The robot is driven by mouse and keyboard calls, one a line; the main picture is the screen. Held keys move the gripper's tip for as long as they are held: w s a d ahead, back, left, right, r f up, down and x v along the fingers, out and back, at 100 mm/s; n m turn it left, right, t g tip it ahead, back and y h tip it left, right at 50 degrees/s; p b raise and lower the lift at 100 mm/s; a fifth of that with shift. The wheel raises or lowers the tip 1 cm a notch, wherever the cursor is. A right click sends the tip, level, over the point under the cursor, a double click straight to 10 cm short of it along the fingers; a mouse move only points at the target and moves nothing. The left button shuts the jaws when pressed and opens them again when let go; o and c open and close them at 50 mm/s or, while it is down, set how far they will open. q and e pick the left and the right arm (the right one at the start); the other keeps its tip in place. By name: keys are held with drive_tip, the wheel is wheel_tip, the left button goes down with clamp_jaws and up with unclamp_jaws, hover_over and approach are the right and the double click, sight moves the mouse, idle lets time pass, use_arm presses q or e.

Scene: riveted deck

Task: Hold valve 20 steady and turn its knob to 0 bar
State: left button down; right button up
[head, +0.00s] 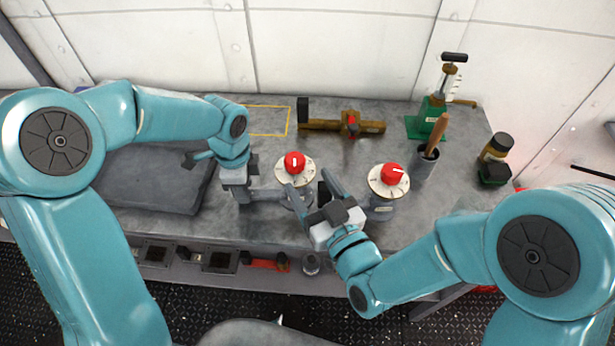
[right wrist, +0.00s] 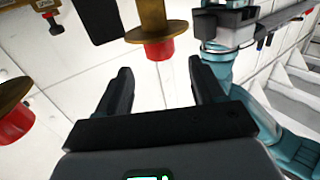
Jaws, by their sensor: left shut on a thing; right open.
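Two valves with red knobs on pale round dials stand on the grey bench. The left valve (head: 294,163) has its white knob mark roughly upright in the picture; the right valve (head: 388,178) has its mark pointing right. I cannot read the numbers, so I cannot tell which is valve 20. My left gripper (head: 274,195) is shut on the left valve's body, below its dial. My right gripper (head: 313,188) is open and empty, just right of and in front of the left valve. In the right wrist view the left valve's red knob (right wrist: 158,49) is beyond the open fingers (right wrist: 158,82).
A brass fitting with a red handle (head: 350,124) lies behind the valves. A dark grey tray or mat (head: 150,185) covers the left.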

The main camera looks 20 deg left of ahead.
use_arm(q)
drive_tip(key=c, duration=0.6)
unclamp_jaws()
drive_tip(key=shift+c, duration=0.2)
